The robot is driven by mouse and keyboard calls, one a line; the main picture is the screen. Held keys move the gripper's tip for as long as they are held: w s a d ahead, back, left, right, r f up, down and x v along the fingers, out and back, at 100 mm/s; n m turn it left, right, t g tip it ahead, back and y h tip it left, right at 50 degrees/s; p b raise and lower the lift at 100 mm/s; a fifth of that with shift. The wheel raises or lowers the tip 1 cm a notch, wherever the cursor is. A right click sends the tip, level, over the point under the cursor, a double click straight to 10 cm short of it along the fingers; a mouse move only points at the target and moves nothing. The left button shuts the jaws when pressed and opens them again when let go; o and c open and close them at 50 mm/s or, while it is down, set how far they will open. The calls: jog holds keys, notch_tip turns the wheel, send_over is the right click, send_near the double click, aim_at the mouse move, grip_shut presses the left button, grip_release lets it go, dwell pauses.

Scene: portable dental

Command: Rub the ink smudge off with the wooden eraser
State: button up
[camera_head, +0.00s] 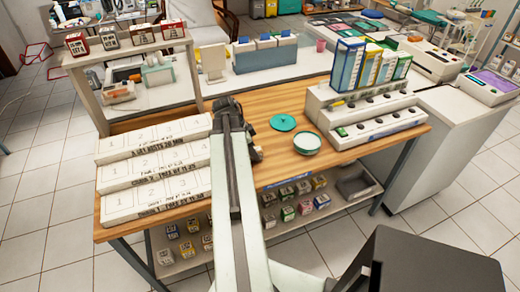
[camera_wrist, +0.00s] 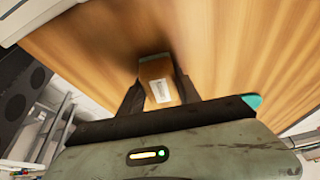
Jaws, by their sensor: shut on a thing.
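The wooden eraser (camera_wrist: 153,70) shows in the wrist view, a small brown block with a pale label and a darker strip at its far end. My gripper (camera_wrist: 158,85) is shut on it, with one dark finger on each side. Bare wood of the workbench (camera_wrist: 235,50) lies beyond it; whether the eraser touches the wood I cannot tell. In the head view my arm reaches over the workbench (camera_head: 275,105) and hides the eraser. I cannot make out an ink smudge in either view.
Long white numbered boxes (camera_head: 150,165) lie left of my arm. A teal lid (camera_head: 283,122) and a round teal-rimmed tub (camera_head: 307,143) stand to its right. A white rack (camera_head: 350,105) with upright boxes stands at the right. A low shelf (camera_head: 120,60) borders the back left.

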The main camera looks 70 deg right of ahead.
aim_at(282, 148)
jog(key=shift+w+d+f, duration=0.1)
jog(key=shift+w+d, duration=0.1)
jog(key=shift+w, duration=0.15)
jog(key=shift+s+d, duration=0.2)
jog(key=shift+d, duration=0.1)
jog(key=shift+s+d, duration=3.8)
jog(key=shift+s, duration=0.1)
jog(key=shift+f+b, duration=0.15)
jog(key=shift+b, duration=0.15)
jog(key=shift+a, duration=0.1)
grip_shut()
jog(key=shift+w+a+r, duration=0.15)
jog(key=shift+w+a, duration=1.85)
jog(key=shift+w, duration=0.05)
jog(key=shift+w+a+r, duration=0.1)
jog(key=shift+w+a, duration=1.85)
jog(key=shift+w, duration=0.1)
jog(key=shift+p, duration=0.3)
notch_tip(282, 148, up, 6)
jog(key=p, duration=0.6)
